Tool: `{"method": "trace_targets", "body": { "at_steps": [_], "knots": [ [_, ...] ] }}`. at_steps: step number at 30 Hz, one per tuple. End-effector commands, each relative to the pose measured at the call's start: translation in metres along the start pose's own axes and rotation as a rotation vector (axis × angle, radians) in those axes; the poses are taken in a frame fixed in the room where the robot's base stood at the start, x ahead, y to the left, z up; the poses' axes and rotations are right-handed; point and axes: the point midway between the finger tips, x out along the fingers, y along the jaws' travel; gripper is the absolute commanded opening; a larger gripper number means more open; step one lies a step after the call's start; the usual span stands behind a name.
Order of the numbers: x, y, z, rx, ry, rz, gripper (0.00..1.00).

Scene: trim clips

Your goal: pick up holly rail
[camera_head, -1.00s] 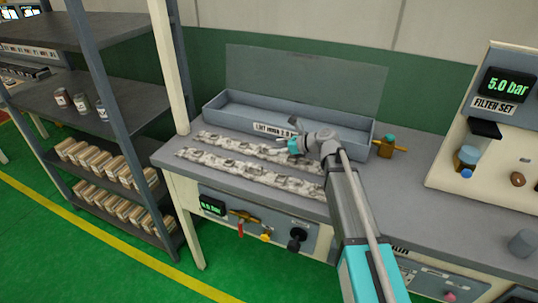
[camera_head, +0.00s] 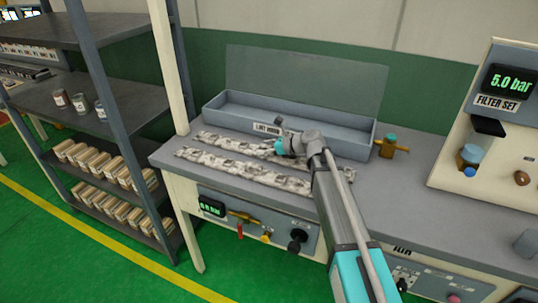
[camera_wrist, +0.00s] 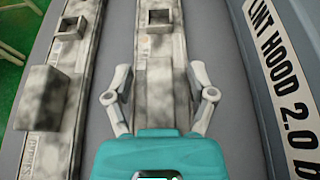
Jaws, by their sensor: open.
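Two long rails coated in mottled grey-white lint lie side by side on the grey bench. The rear rail (camera_head: 225,139) is nearer the lint hood and the front rail (camera_head: 230,166) nearer the bench edge. I cannot tell which is the holly rail, as their small labels are unreadable. In the wrist view the rear rail (camera_wrist: 160,68) runs between my open fingers, and the front rail (camera_wrist: 45,92) lies to the left, with square blocks on it. My gripper (camera_head: 279,146) is over the right part of the rear rail, empty; it also shows in the wrist view (camera_wrist: 160,76).
A shallow grey lint hood tray (camera_head: 225,107) with a clear back panel stands behind the rails. A brass valve (camera_head: 392,146) is at its right end. A filter set panel (camera_head: 495,125) stands at the right. A shelf rack (camera_head: 100,105) is at the left.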

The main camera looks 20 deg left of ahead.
Motion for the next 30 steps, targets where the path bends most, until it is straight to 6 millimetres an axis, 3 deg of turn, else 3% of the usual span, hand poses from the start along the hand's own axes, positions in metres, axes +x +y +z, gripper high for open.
{"method": "trace_targets", "body": {
  "at_steps": [8, 20, 30],
  "knots": [
    [-0.0002, 0.0, 0.0, 0.0, 0.0, 0.0, 0.71],
    [-0.0002, 0.0, 0.0, 0.0, 0.0, 0.0, 0.0],
    [-0.0002, 0.0, 0.0002, 0.0, -0.001, 0.0, 0.0]
  ]
}}
